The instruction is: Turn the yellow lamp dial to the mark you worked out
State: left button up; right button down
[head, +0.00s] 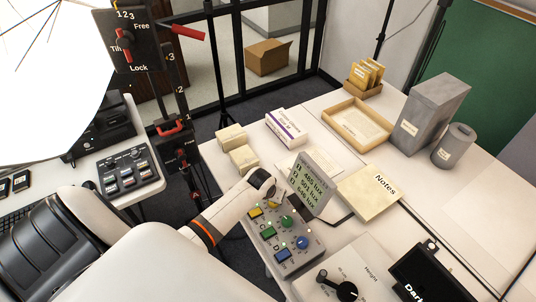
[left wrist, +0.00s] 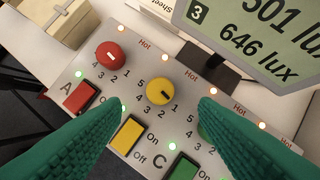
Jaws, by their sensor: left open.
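The yellow dial (left wrist: 160,91) is on a grey control panel (head: 252,228), with numbers around its lower left side. A dark mark on its face lies toward the right; I cannot tell exactly which number it matches. My left gripper (head: 268,190) is over the panel's far end. Its green fingers in the left wrist view (left wrist: 160,125) are open, one on each side below the dial, apart from it. The red dial (left wrist: 110,55) is to its left. A lux display (head: 314,183) behind the panel shows readings including 501 and 646 lux. My right gripper is out of view.
Green (head: 287,221) and blue (head: 302,242) dials sit farther along the panel, with coloured switches beside them. Several small orange lights by "Hot" labels are lit. A Notes folder (head: 369,194) lies right of the display. A Height panel (head: 360,265) stands in front.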

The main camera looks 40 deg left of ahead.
pick_arm(q)
jog(key=shift+v, duration=2.3)
